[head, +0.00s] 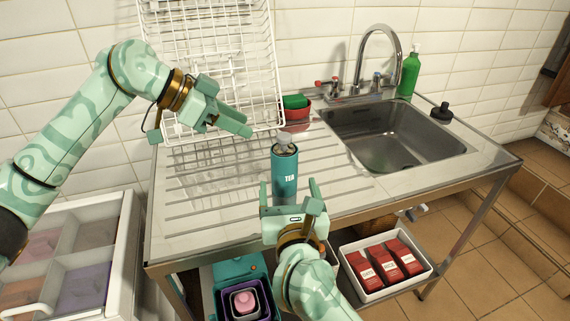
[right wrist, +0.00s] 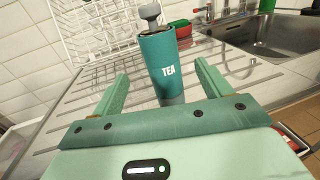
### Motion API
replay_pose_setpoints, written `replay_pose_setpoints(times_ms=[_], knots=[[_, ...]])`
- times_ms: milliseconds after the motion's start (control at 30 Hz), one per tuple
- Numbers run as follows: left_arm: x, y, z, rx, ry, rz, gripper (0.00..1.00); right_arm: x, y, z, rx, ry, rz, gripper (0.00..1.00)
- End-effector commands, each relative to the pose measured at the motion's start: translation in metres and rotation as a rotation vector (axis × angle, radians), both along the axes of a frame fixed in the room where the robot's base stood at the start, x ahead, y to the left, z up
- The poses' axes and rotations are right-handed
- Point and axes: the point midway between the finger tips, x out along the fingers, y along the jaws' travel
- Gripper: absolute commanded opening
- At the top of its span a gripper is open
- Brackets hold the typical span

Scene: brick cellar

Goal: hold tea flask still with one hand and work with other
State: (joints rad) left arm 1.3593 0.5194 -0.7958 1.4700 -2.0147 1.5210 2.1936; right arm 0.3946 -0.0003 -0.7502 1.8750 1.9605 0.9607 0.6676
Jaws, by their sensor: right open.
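The teal tea flask (head: 284,176), marked TEA, stands upright on the ribbed drainboard, with a grey knobbed stopper (head: 284,139) at its top. In the right wrist view the flask (right wrist: 168,65) is straight ahead, and its stopper (right wrist: 150,14) sits off-centre to the left at the rim. My right gripper (head: 290,188) is open in front of the flask, fingers to either side of its line, not closed on it. My left gripper (head: 240,127) is up and left of the flask, apart from it, pointing right; its finger gap is not clear.
A white wire dish rack (head: 215,45) stands behind my left gripper. A red bowl (head: 299,109) with a green item is behind the flask. The sink (head: 390,135), tap, green bottle (head: 409,72) and black stopper-like object (head: 442,112) are right. Below, a white bin (head: 352,273) holds red packets.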

Motion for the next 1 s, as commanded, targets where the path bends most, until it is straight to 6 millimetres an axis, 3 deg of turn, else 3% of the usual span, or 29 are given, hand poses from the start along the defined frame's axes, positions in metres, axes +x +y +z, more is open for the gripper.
replay_pose_setpoints(times_ms=[300,500,900,1000], knots=[[0.000,0.000,0.000,0.000,0.000,0.000,0.36,0.073,0.008,0.001,-0.005,-0.003,-0.001,0.77],[0.000,0.000,0.000,0.000,0.000,0.000,0.36,0.101,0.010,0.000,-0.004,-0.001,-0.002,0.77],[0.000,0.000,0.000,0.000,0.000,0.000,0.36,0.110,0.011,0.000,-0.003,-0.001,-0.001,0.77],[0.000,0.000,0.000,0.000,0.000,0.000,0.36,0.110,0.011,0.000,-0.003,-0.001,-0.001,0.52]])
